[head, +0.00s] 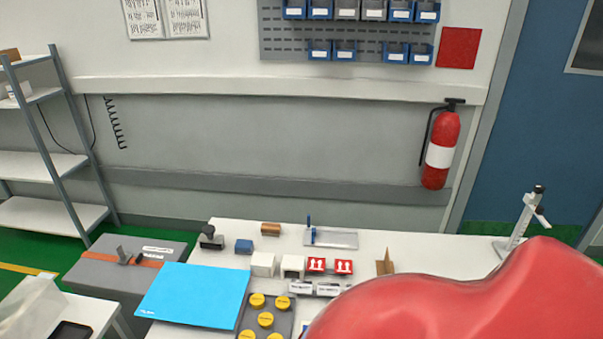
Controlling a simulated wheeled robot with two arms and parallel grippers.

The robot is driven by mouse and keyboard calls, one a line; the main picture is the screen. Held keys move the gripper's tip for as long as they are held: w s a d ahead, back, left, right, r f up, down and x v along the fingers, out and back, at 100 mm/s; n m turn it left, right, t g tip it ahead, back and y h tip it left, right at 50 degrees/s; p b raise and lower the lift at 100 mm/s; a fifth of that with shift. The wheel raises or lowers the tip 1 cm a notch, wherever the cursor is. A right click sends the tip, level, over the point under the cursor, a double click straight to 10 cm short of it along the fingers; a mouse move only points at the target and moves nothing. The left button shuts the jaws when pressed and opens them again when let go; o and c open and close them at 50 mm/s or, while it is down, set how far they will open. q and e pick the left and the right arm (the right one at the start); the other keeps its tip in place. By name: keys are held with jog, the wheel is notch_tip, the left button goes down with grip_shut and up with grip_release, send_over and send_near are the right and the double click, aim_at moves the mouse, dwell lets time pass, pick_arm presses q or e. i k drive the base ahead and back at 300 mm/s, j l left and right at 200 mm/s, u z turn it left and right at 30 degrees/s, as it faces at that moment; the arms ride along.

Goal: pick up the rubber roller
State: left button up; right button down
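I cannot pick out the rubber roller for sure. A small black item with a knob (210,238) stands at the back left of the white table (390,242), but it is too small to identify. A flat clear-grey piece with an upright blue part (331,237) lies at the table's back middle; I cannot tell what it is. Neither of my grippers is in view. A large smooth red shape very close to the camera hides the table's front right.
A blue sheet (194,294), a grey tray with yellow round caps (253,319), white blocks (262,264) and red boxes (316,264) crowd the left and middle. A stand (520,222) is at the right. A grey case (125,262) sits left. The back right tabletop looks clear.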

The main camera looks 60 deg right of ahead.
aim_at(206, 239)
jog(key=z, duration=1.1)
